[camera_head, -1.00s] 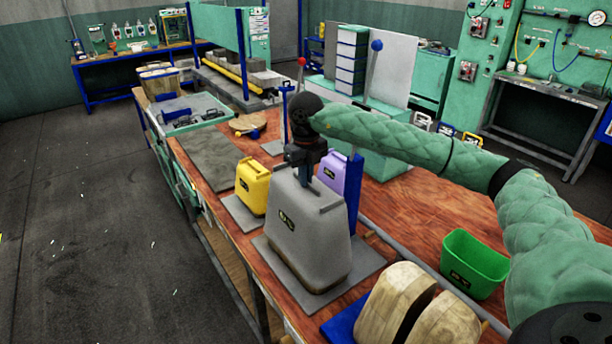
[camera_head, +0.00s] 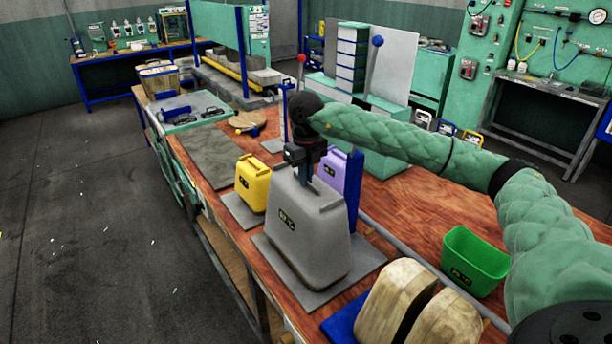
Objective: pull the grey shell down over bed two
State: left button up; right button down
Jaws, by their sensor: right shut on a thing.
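The grey shell (camera_head: 310,240) stands upright over a flat grey bed plate (camera_head: 364,282) on the wooden bench. A dark label with small markings shows on its face. Its lower edge looks to be at the plate; whether it sits fully down I cannot tell. My right gripper (camera_head: 306,168) is at the top of the shell, pointing down, shut on its upper part. The fingertips are partly hidden by the shell's top. My left gripper is not in view.
A yellow shell (camera_head: 253,184) stands left of the grey one, a purple shell (camera_head: 333,170) behind it. A green bin (camera_head: 474,262) and wooden blocks (camera_head: 396,300) are at the right front. A grey mat (camera_head: 211,157) lies clear farther back.

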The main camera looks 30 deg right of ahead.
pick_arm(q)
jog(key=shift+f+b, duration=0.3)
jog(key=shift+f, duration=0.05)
pick_arm(e)
jog(key=shift+f, duration=0.4)
jog(key=c, duration=1.5)
grip_release()
